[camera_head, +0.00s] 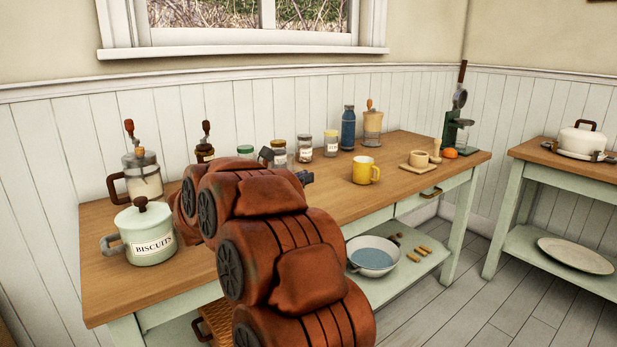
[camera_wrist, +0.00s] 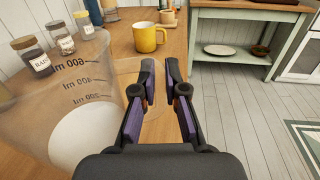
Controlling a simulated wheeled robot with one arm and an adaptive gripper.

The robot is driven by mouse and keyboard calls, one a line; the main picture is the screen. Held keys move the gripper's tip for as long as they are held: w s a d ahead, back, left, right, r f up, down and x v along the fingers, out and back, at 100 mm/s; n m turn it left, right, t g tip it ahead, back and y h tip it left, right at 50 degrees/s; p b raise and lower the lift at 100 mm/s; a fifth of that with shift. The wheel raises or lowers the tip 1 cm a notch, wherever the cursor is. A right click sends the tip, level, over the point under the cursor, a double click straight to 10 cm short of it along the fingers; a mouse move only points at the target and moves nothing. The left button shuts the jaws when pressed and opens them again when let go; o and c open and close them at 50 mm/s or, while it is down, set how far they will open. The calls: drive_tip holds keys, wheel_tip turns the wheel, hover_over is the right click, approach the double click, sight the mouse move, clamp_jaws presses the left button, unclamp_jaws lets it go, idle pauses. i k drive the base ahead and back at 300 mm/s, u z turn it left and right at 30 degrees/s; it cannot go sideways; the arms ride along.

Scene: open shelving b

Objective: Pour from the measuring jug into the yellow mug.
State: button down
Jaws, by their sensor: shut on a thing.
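The measuring jug (camera_wrist: 72,100) is clear, with mirrored ml marks and white contents low inside. It fills the left of the wrist view and looks upright. My gripper (camera_wrist: 160,76) is shut on the jug's clear handle, which shows faintly at the fingers. In the head view my arm hides the jug and most of the gripper. The yellow mug (camera_head: 362,172) stands upright on the wooden worktop, right of my arm. It also shows in the wrist view (camera_wrist: 146,39), beyond the jug and fingertips. I cannot see into the mug's bottom.
Several labelled jars (camera_head: 305,149) and a blue bottle (camera_head: 348,128) line the back of the worktop (camera_head: 325,205). A biscuit pot (camera_head: 147,238) stands at the left. A wooden cup and board (camera_head: 419,163) sit right of the mug. The worktop before the mug looks clear.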

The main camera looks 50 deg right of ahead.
sight(364, 166)
drive_tip(key=k, duration=1)
